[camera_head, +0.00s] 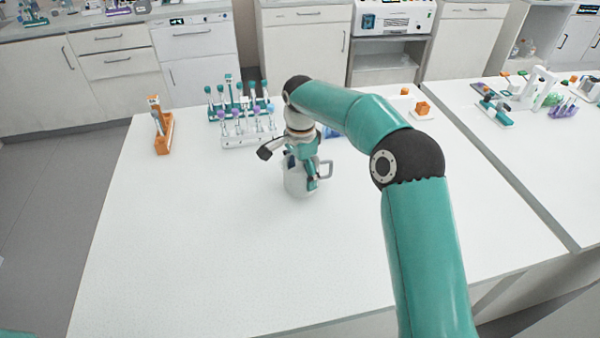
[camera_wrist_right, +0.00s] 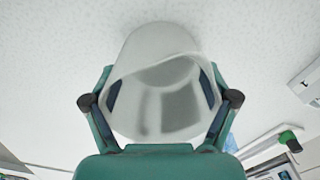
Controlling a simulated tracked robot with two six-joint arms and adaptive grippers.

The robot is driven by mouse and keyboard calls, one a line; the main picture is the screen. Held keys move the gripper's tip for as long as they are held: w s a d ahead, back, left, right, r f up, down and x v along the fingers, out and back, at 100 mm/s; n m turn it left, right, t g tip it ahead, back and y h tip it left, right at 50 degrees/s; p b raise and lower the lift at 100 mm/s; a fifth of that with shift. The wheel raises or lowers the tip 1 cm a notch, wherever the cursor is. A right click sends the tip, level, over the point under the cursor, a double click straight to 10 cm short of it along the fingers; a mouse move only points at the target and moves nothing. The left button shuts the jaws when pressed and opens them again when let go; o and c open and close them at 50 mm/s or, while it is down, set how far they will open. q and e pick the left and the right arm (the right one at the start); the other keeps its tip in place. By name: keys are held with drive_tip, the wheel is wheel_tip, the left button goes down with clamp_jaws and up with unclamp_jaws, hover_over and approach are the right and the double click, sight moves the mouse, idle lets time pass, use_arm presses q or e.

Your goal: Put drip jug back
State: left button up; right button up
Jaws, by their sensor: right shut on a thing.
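The drip jug (camera_head: 297,184) is a pale, whitish vessel with a side handle. In the head view it stands upright on or just above the white table, partly hidden behind my right gripper (camera_head: 303,165). In the right wrist view the jug (camera_wrist_right: 160,60) fills the space between the two fingers of my right gripper (camera_wrist_right: 160,97), with a dark pad against each side. My right gripper is shut on the jug. My left gripper does not show.
Behind the jug stand a white rack (camera_head: 248,140) of purple-capped tubes and a teal rack (camera_head: 238,110). An orange holder (camera_head: 163,134) stands at the left edge. An orange block (camera_head: 422,108) sits at the back right. The front and left of the table (camera_head: 190,240) are clear.

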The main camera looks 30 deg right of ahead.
drive_tip(key=o, duration=1.4)
drive_tip(key=shift+c, duration=0.2)
